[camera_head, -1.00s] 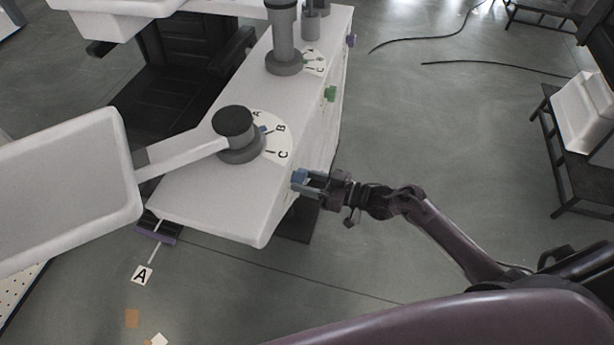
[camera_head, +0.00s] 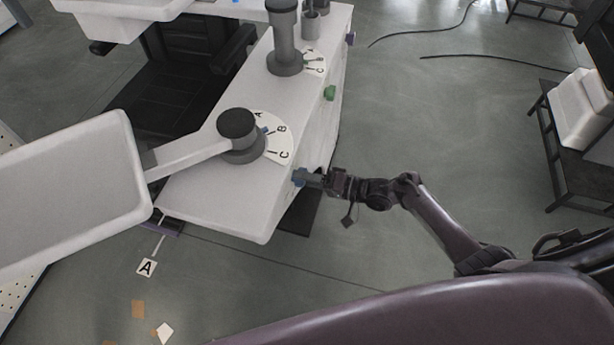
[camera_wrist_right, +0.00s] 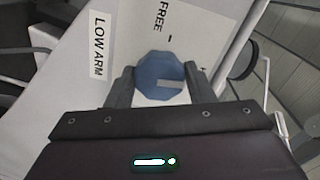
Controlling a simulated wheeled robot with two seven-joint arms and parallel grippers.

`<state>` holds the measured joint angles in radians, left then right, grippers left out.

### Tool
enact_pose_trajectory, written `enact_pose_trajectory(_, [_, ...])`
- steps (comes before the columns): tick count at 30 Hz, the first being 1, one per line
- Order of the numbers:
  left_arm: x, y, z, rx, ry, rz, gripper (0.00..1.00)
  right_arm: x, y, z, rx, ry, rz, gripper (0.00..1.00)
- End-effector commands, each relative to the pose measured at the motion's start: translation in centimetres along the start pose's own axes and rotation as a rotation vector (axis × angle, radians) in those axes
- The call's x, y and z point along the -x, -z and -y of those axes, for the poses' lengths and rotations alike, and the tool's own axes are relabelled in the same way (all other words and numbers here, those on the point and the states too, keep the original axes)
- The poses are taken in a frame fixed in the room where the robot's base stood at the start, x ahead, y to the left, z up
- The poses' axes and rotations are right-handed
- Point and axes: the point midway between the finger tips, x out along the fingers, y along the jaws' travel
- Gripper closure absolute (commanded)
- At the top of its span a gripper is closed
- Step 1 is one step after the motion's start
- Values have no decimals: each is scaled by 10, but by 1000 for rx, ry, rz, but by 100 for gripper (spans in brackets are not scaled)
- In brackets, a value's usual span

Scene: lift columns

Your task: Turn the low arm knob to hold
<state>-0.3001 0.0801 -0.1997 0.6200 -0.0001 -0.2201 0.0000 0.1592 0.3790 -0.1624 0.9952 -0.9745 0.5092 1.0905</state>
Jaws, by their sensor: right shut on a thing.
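The low arm knob is a blue many-sided knob (camera_wrist_right: 160,78) on the side of the white cabinet, beside a "LOW ARM" label (camera_wrist_right: 98,45). A grey bar mark on its face lies roughly level in the right wrist view. A plate with the word "FREE" (camera_wrist_right: 164,17) and a short dash is above the knob; the other wording is mostly hidden. In the head view the knob (camera_head: 299,176) is partly covered by my right gripper (camera_head: 310,178). In the right wrist view its two fingers (camera_wrist_right: 160,88) are shut on the knob from both sides. My left gripper is not in view.
The white cabinet (camera_head: 215,200) carries a grey post with a swing arm and an A-B-C dial (camera_head: 281,154). Green (camera_head: 330,93) and purple (camera_head: 351,39) knobs are farther along its side. Open floor lies to the right, with cables (camera_head: 490,60) and a dark bench (camera_head: 560,150).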

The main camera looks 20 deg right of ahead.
Motion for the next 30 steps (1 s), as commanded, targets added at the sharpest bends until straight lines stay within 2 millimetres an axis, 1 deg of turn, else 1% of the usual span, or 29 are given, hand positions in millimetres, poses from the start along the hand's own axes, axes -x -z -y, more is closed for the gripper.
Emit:
enact_pose_trajectory(1, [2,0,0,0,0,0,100,0,2,0,-31,-2,-1,75])
enact_pose_trajectory(6, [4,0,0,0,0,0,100,0,2,0,-122,-1,8,75])
enact_pose_trajectory(12, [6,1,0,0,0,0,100,0,2,0,-183,0,13,75])
enact_pose_trajectory(29, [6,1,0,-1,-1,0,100,1,1,-1,-211,-1,16,75])
enact_pose_trajectory(30, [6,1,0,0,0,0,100,1,1,-1,-210,-1,17,47])
